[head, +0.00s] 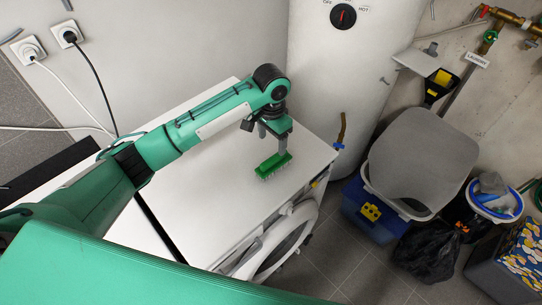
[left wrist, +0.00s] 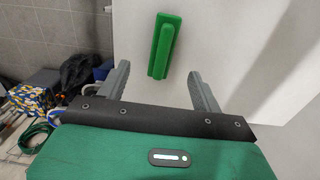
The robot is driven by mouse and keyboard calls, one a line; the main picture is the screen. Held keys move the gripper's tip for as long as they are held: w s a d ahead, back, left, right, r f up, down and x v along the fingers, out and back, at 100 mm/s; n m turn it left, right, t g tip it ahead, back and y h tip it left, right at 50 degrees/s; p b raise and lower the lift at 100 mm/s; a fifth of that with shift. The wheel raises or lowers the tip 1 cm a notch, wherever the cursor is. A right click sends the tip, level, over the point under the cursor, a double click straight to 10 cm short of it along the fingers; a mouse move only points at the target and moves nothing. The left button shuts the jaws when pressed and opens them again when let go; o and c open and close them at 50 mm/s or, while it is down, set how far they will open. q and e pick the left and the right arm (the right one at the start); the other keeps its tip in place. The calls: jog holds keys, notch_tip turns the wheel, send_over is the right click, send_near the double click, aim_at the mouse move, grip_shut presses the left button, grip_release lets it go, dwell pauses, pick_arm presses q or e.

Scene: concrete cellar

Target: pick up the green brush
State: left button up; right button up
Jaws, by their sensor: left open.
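My left gripper (head: 272,148) is just above and behind the brush in the head view, pointing down. In the left wrist view the brush (left wrist: 164,46) lies ahead of the two grey fingers. My left gripper (left wrist: 158,85) is open there, with nothing between its fingertips except the near end of the brush close by. I cannot tell the exact height gap. My right gripper is not in view.
A white boiler (head: 345,70) stands behind the machine. To the right are a blue box (head: 370,212) with a grey lid, a black bag (head: 428,250) and a bucket (head: 495,200). The machine top left of the brush is clear. Cables hang from wall sockets (head: 50,42).

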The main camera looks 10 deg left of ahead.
aim_at(274, 157)
pick_arm(q)
jog(key=shift+w+a+f, duration=0.1)
jog(key=shift+w+a, duration=0.05)
jog(key=shift+w, duration=0.25)
notch_tip(274, 157, down, 7)
jog(key=shift+p, duration=0.95)
jog(key=shift+f, duration=0.2)
jog(key=shift+d+f+p, duration=0.2)
jog(key=shift+f+p, duration=0.35)
jog(key=shift+f, duration=0.05)
notch_tip(274, 157, down, 3)
jog(key=shift+w+d+f+p, duration=0.15)
jog(key=shift+p, duration=0.45)
jog(key=shift+f, duration=0.4)
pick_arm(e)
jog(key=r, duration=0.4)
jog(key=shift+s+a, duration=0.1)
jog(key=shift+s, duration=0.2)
